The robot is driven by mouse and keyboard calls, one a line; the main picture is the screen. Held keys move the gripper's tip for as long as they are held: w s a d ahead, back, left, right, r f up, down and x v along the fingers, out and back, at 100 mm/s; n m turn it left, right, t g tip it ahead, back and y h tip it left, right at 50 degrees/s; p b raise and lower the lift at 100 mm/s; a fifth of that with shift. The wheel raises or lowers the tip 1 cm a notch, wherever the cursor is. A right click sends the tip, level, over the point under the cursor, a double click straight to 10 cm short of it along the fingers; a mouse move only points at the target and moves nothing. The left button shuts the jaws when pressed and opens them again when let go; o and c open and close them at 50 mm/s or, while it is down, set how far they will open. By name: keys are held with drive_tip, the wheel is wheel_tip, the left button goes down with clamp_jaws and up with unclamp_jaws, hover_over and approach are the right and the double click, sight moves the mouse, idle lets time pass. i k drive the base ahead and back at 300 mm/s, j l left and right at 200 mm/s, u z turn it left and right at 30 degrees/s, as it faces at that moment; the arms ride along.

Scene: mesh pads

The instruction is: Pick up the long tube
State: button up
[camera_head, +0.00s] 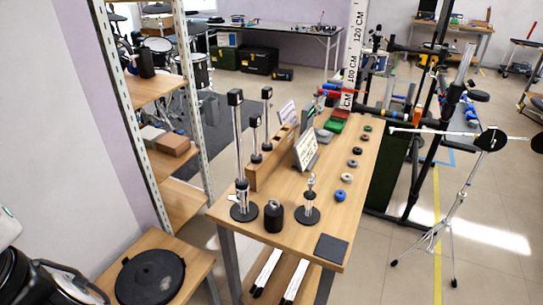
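Two long, thin white tubes with dark near ends, a left one (267,270) and a right one (296,279), lie side by side on the low wooden shelf under the workbench (338,195). Their far ends are hidden by the bench top. I cannot tell which one the task means. A tall upright metal post (238,135) with a black head and round black base also stands on the bench, at its left edge. My gripper cannot be made out. White and black parts at the lower left edge look like my own arm, apart from the tubes.
Shorter posts, a black weight (274,217), a wooden block rack (268,165) and several small rings crowd the bench. A black square pad (331,248) lies at its near corner. A small table with a round black pad (150,277) stands left. A tripod (443,215) stands right.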

sight(235, 97)
drive_tip(key=i+l, duration=0.15)
drive_tip(key=l, duration=0.2)
drive_tip(key=i+l, duration=0.15)
drive_tip(key=l, duration=0.15)
drive_tip(key=i+l+z, duration=0.1)
drive_tip(key=l, duration=0.25)
drive_tip(key=i+l, duration=0.2)
drive_tip(key=l, duration=0.1)
